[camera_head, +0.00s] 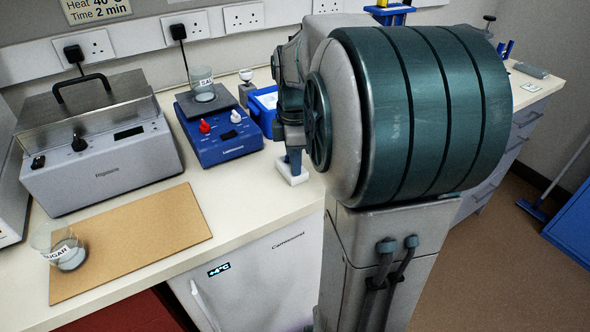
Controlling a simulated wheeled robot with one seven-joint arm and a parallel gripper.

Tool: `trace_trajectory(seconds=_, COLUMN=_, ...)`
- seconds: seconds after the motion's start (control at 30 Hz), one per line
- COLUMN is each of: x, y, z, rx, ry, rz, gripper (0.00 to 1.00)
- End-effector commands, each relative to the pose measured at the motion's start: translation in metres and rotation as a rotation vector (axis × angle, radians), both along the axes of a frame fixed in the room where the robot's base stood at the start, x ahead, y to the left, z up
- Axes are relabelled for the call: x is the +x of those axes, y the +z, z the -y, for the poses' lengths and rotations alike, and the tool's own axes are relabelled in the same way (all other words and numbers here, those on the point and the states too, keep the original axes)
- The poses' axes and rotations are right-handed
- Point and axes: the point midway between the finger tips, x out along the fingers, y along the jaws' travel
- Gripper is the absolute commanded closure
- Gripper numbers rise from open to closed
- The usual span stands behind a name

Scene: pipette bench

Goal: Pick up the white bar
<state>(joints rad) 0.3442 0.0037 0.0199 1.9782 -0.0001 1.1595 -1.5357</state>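A small white block-like piece (293,174) shows on the bench, just left of my big arm housing. It is the only thing here that looks like the white bar, but it is too small to be sure. The end of my arm comes down over it. My gripper (294,158) seems to be the narrow bluish part right above the white piece, touching it or just in front of it. The fingers are too small and too covered by my arm to tell whether they are open or shut.
A blue stirrer hotplate (222,136) with a beaker (203,86) and a blue tray (264,106) stand behind and left. A grey water bath (100,150) is at left. A brown board (150,235) bears a sugar beaker (68,252). Bare bench lies in front of the hotplate.

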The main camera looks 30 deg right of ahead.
Motion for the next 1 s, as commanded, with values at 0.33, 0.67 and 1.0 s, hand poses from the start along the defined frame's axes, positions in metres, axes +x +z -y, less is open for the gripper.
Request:
trace_trajectory(seconds=0.33, x=0.000, y=0.000, z=0.000, rx=0.000, ry=0.001, rz=0.000, gripper=1.00)
trace_trajectory(seconds=0.67, x=0.000, y=0.001, z=0.000, rx=0.000, ry=0.001, rz=0.000, gripper=1.00)
trace_trajectory(seconds=1.0, x=0.001, y=0.036, z=0.000, rx=-0.001, ry=0.001, rz=0.004, gripper=1.00)
